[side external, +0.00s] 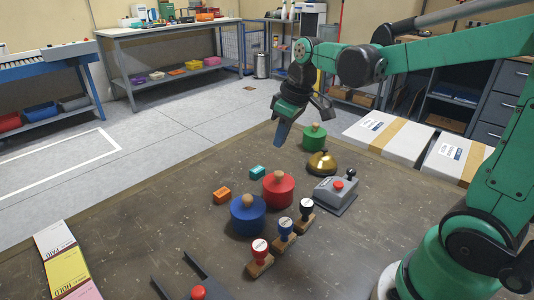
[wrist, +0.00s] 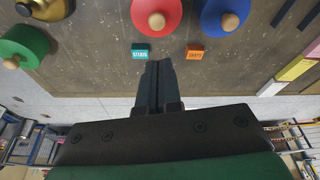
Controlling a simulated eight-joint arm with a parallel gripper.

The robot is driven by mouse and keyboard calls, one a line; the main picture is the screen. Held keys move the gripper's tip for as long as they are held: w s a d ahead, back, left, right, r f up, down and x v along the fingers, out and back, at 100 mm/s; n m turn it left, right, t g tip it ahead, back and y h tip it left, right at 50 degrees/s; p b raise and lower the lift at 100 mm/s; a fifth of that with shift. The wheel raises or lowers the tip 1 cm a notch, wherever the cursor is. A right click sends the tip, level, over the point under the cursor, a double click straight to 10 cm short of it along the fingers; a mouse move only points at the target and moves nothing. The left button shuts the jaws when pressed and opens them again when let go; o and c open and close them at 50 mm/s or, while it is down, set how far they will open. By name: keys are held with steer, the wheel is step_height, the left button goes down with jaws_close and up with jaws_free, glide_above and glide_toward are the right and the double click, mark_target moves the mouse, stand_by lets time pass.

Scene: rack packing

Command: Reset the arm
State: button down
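My gripper (side external: 281,136) hangs in the air above the far edge of the table, to the left of the green lidded pot. In the wrist view my gripper (wrist: 158,66) has its two dark fingers together, with nothing seen between them. No object is in its grasp. In the wrist view the fingertips appear just below the teal block (wrist: 141,51) and the orange block (wrist: 195,52); the side view shows them well above the table.
On the table stand a green pot (side external: 314,139), red pot (side external: 278,191), blue pot (side external: 247,218), brass bell (side external: 321,165), grey control box (side external: 333,197) and three stamps (side external: 283,236). Coloured pads (side external: 65,262) lie front left. White boxes (side external: 391,136) stand beyond the table's right edge.

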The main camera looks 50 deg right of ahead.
steer(key=shift+a+r, duration=0.1)
steer(key=shift+r, duration=0.1)
steer(key=s+a+m+t, duration=0.2)
steer(key=s+a+t, duration=0.2)
steer(key=s, duration=0.3)
steer(key=shift+a+f+m+h, duration=0.3)
steer(key=shift+a+f+m, duration=0.15)
steer(key=shift+a, duration=0.35)
